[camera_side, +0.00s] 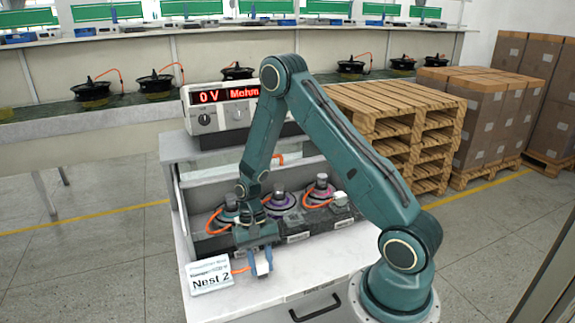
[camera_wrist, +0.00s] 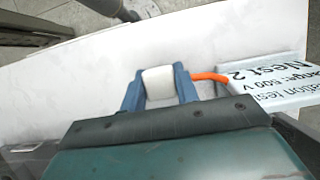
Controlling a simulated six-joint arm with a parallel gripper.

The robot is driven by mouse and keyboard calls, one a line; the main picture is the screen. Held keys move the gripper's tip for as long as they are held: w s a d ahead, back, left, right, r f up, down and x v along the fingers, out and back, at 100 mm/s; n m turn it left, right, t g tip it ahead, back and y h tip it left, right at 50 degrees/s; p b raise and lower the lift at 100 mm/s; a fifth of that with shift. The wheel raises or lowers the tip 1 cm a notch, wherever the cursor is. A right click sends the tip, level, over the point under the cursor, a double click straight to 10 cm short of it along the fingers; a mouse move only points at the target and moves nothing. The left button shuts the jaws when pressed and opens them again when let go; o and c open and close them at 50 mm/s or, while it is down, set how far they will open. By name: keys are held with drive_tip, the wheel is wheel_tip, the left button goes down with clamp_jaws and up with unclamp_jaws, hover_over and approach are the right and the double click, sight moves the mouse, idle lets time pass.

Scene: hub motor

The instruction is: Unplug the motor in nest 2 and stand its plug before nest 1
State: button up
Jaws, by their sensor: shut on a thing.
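My gripper (camera_side: 260,259) is low over the front of the white bench top, in front of the row of motors. It is shut on a white plug (camera_side: 262,268), which also shows between the two blue fingers in the wrist view (camera_wrist: 158,84). An orange cable runs from the plug towards the "Nest 2" card (camera_side: 209,275). Three motors sit in the dark tray: a left one (camera_side: 226,214), a middle purple one (camera_side: 281,202) and a right pink one (camera_side: 319,191). My arm partly hides the left and middle ones. I cannot tell whether the plug touches the bench.
The card stands close beside the plug, also at right in the wrist view (camera_wrist: 268,82). A tester (camera_side: 220,106) showing "0 V" stands behind the tray. Another white plug (camera_side: 341,198) is by the right motor. The bench top (camera_side: 320,264) right of my gripper is clear.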

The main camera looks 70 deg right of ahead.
drive_tip(key=shift+f, duration=0.2)
idle(0.4)
drive_tip(key=o, duration=1.2)
drive_tip(key=v, duration=1.3)
drive_tip(key=shift+w+d+r, duration=0.15)
drive_tip(key=shift+r, duration=0.2)
